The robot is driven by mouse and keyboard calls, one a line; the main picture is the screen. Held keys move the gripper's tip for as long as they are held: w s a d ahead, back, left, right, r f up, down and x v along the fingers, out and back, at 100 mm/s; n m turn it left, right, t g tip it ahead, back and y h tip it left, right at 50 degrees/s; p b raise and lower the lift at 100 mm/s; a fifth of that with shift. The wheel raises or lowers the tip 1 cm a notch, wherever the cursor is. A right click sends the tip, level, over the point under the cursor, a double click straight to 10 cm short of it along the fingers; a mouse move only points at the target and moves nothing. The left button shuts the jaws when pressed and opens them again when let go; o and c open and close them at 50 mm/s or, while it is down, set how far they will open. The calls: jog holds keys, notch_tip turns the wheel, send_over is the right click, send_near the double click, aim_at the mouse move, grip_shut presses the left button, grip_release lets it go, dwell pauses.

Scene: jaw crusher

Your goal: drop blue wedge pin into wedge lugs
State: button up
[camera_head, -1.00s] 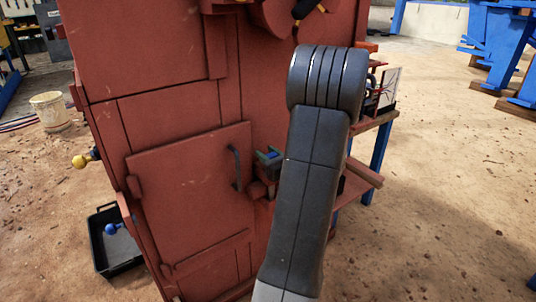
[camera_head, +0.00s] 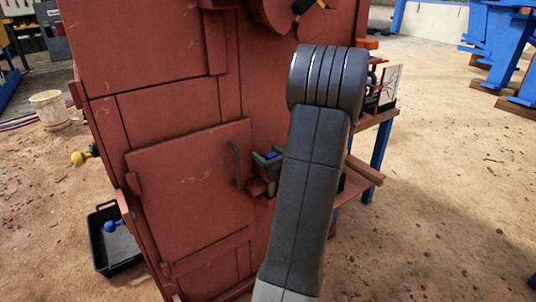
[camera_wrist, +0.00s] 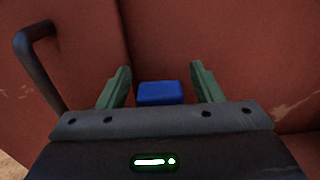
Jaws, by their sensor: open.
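The blue wedge pin (camera_wrist: 160,93) shows as a blue block between my gripper's two green fingers in the wrist view, with a gap on each side. My gripper (camera_wrist: 161,86) is open around it, close to the red crusher face. In the head view a little of the blue pin (camera_head: 271,155) shows between the green fingertips, just right of the door handle. Red lug blocks (camera_head: 256,187) stick out at the door's right edge just below it. The pin's lower part is hidden, so I cannot tell how deep it sits in the lugs. My arm covers the area to the right.
The red door (camera_head: 190,195) has a dark handle (camera_head: 235,165), which also shows left of my gripper in the wrist view (camera_wrist: 38,65). A blue-legged bench (camera_head: 380,145) stands right behind my arm. A black tray (camera_head: 104,212) and a bucket (camera_head: 49,110) are on the left.

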jog(key=p+v, duration=0.2)
jog(key=v, duration=1.1)
jog(key=shift+s+d, duration=0.3)
jog(key=b+x, duration=0.2)
jog(key=x, duration=1.2)
jog(key=shift+r, duration=0.1)
jog(key=shift+s, duration=0.1)
